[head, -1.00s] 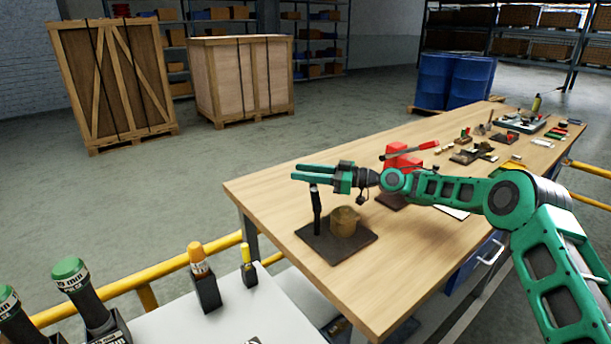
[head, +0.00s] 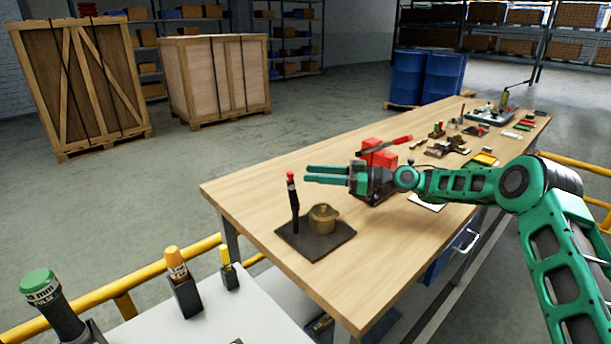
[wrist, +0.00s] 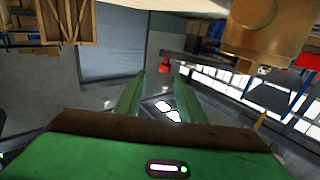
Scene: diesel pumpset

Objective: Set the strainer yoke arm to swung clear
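The strainer is a squat brass pot (head: 323,218) on a dark square plate (head: 318,243) at the near left end of the workbench. Its yoke arm appears to be the upright black lever (head: 294,208) with a red knob, standing left of the pot. My gripper (head: 305,174) is open and empty, level with the knob and just right of it in the head view. In the wrist view, the red knob (wrist: 165,67) shows beyond and between my fingertips (wrist: 159,80), apparently touching neither. The brass pot also shows at the wrist view's upper right (wrist: 255,35).
A red block with a red-handled lever (head: 380,155) stands on the workbench (head: 255,195) behind my gripper. Several small items lie farther along. A yellow rail (head: 150,285) and a white surface with bottle-like items (head: 50,300) are at the lower left.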

